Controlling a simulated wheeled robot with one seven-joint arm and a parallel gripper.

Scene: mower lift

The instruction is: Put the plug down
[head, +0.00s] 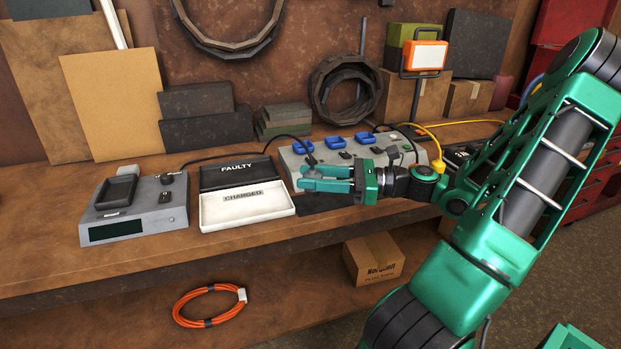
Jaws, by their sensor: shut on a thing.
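My gripper (308,177) reaches in from the right, green, with its fingers pointing left. It is in front of the grey socket strip (408,148), near its left end. The jaws are shut on the plug (311,161), a small dark piece that shows just above the fingers. A black cable (235,152) arcs from behind the black and white trays over to it. The fingers hide most of the plug, so I cannot tell whether it touches anything below.
A white CHARGED tray (245,216) and a black FAULTY tray (238,172) lie left of my gripper. A grey device (150,222) with a dark display stands further left. Blue sockets (338,144) sit on the strip. The brown bench front (190,258) is clear.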

